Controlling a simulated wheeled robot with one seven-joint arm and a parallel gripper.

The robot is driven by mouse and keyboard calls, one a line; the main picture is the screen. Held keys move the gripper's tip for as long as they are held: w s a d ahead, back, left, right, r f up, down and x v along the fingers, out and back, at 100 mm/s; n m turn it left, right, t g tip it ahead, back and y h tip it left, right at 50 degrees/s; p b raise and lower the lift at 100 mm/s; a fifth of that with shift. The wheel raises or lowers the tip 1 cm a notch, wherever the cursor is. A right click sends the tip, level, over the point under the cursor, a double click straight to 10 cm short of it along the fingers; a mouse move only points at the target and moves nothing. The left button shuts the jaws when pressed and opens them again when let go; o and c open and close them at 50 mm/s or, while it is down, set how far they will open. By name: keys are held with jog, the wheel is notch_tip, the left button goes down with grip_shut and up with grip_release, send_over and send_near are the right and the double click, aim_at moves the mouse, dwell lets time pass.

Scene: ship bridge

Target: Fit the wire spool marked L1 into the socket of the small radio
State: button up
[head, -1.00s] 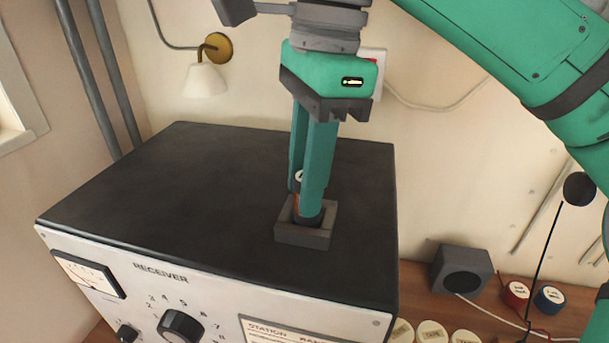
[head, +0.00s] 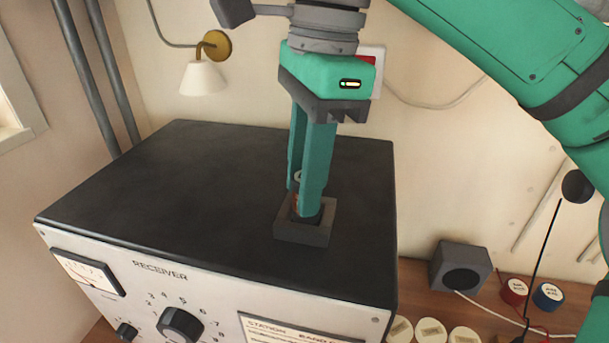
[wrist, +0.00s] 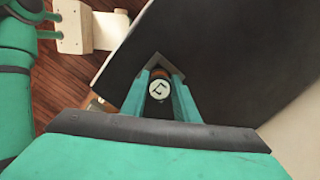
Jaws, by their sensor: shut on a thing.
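The wire spool (wrist: 158,89) is small, with orange-brown wire and a white round top bearing a dark mark; I cannot read it fully. In the head view the spool (head: 296,197) shows only as a sliver beside the fingers. My gripper (head: 308,207) is shut on it, pointing down; it also shows in the wrist view (wrist: 159,78). The spool's lower end is at the opening of a square grey socket block (head: 302,234) on top of the black-topped receiver (head: 180,180). The fingers and block walls hide how deep it sits.
The receiver's front has dials and lettering. At right, on the wooden table, stand a grey speaker cube (head: 460,268), a red spool (head: 514,291), a blue spool (head: 547,296) and several pale discs (head: 430,331). A wall lamp (head: 203,77) hangs behind. The rest of the receiver's top is clear.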

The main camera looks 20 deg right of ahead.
jog(key=shift+f, duration=0.55)
dwell(2.1)
jog(key=o, duration=1.1)
jog(key=shift+o, duration=0.2)
